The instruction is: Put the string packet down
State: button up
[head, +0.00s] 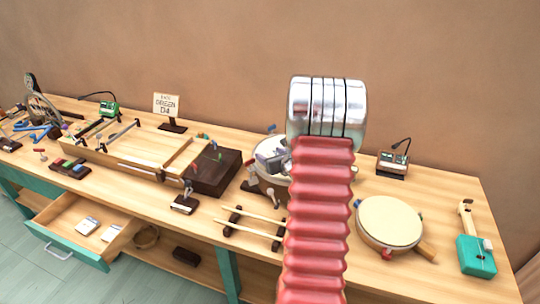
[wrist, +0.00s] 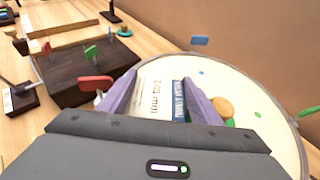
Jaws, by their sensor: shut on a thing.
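The string packet (wrist: 157,101), white with a blue panel and dark print, sits between the two purple fingers of my gripper (wrist: 161,92) in the wrist view. My gripper is shut on it. It is above or at the near left part of a round drum with a pale head (wrist: 250,90); I cannot tell whether the packet touches the drum. In the head view my red ribbed arm hides much of the drum (head: 258,178), and the packet cannot be made out there.
A dark wooden block (head: 216,173) stands left of the drum, with a stick rack (head: 253,226) in front. A second drum (head: 389,222) and a teal instrument (head: 476,256) are at the right. Two pale packets (head: 88,226) lie in the open drawer (head: 70,215).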

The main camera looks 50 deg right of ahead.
jog(key=o, duration=0.7)
jog(key=shift+f, duration=0.1)
jog(key=shift+o, duration=0.2)
jog(key=shift+s+r, duration=0.15)
jog(key=shift+r, duration=0.05)
jog(key=v, duration=1.1)
jog(key=shift+s+a, duration=0.15)
jog(key=shift+s, duration=0.2)
jog(key=shift+w+r, duration=0.1)
